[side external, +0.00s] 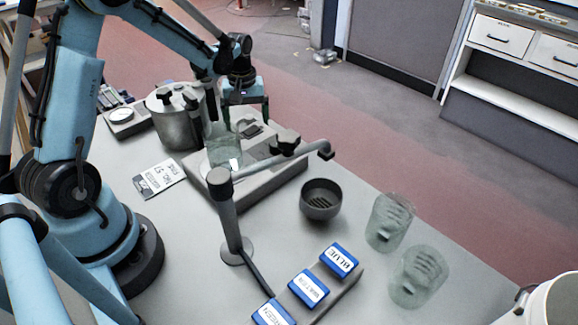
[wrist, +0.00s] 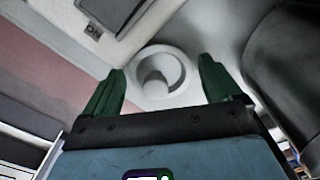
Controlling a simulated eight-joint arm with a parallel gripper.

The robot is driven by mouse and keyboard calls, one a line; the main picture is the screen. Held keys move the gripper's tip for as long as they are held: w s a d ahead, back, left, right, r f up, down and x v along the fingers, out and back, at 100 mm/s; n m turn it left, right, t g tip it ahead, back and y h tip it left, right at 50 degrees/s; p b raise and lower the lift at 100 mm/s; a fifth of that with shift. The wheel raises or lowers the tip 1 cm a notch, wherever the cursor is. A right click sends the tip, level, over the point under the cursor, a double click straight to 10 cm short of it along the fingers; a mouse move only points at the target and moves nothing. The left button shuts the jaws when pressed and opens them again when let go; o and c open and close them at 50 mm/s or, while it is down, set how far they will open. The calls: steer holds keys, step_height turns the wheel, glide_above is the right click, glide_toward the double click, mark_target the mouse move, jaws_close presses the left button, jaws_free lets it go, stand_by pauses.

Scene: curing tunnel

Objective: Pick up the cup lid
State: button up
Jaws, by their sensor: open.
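A pale round piece with a raised ring and a recessed middle, which looks like the cup lid (wrist: 158,97), lies on the light surface in the wrist view. My gripper (side external: 246,120) is open. Its two green fingers stand on either side of the lid in the wrist view (wrist: 162,66), with nothing held. I cannot tell how far above the lid the fingertips are. I cannot make the lid out in the side view.
A grey metal pot (side external: 176,128) stands close left of my gripper. A grey slab unit (side external: 262,185) with a clear cup (side external: 222,150) lies in front. A post with a side arm (side external: 228,215), a dark bowl (side external: 320,200) and two clear cups (side external: 388,222) stand nearer the camera.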

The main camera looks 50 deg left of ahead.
steer(key=c, duration=0.8)
steer(key=shift+r, duration=0.1)
steer(key=shift+r, duration=0.45)
steer(key=r, duration=0.3)
steer(key=shift+d+r, duration=0.15)
steer(key=shift+d, duration=0.05)
steer(key=d+r, duration=0.2)
steer(key=d, duration=0.1)
steer(key=s+d+r, duration=0.1)
steer(key=d+r, duration=0.1)
steer(key=d, duration=0.2)
steer(key=s+d+r, duration=0.1)
steer(key=d+r, duration=0.1)
steer(key=d, duration=0.1)
steer(key=shift+d+r, duration=0.3)
steer(key=shift+d, duration=0.1)
steer(key=s+d+r, duration=0.2)
steer(key=s+r, duration=0.7)
steer(key=s, duration=0.2)
steer(key=shift+s+a+f, duration=0.1)
steer(key=shift+s+f, duration=0.15)
steer(key=shift+f, duration=0.7)
steer(key=shift+s+d+f, duration=0.1)
steer(key=shift+s+f, duration=0.15)
steer(key=shift+f, duration=0.7)
steer(key=shift+s+a+f, duration=0.1)
steer(key=shift+s+f, duration=0.15)
steer(key=shift+f, duration=0.7)
